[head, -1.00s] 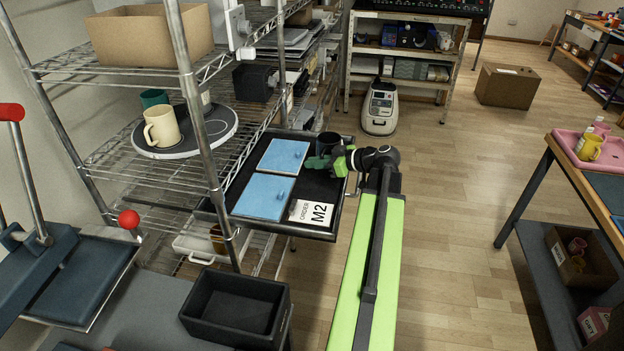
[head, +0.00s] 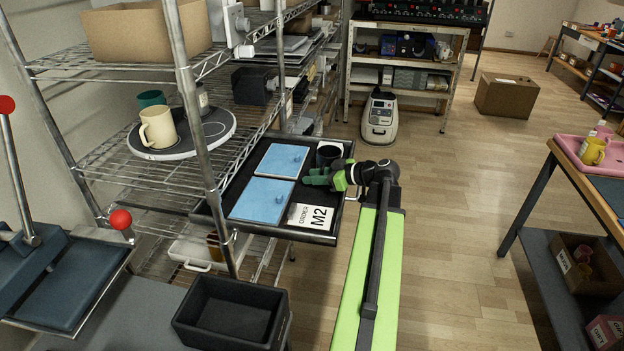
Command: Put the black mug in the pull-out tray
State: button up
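The black mug (head: 329,155) has a pale inside and is upright at the back right corner of the pull-out tray (head: 262,227). It appears to stand on the tray floor, though its lower part is partly hidden. The dark tray sticks out from the wire shelf. My gripper (head: 316,179), with green fingers, is low over the tray, just in front of the mug. I cannot tell whether the fingers touch the mug or how far apart they are.
Two blue panels (head: 262,199) and an "ORDER M2" card (head: 311,217) take up much of the tray. A black bin (head: 229,309) is in front.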

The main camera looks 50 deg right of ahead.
jog(key=shift+s+r+p, duration=0.1)
jog(key=shift+r+p, duration=0.2)
jog(key=p+v, duration=0.4)
jog(key=v, duration=0.6)
jog(key=shift+s+d+r, duration=0.1)
jog(key=shift+s+d, duration=0.05)
jog(key=shift+s, duration=0.15)
jog(key=shift+s+d, duration=0.15)
jog(key=shift+s, duration=0.35)
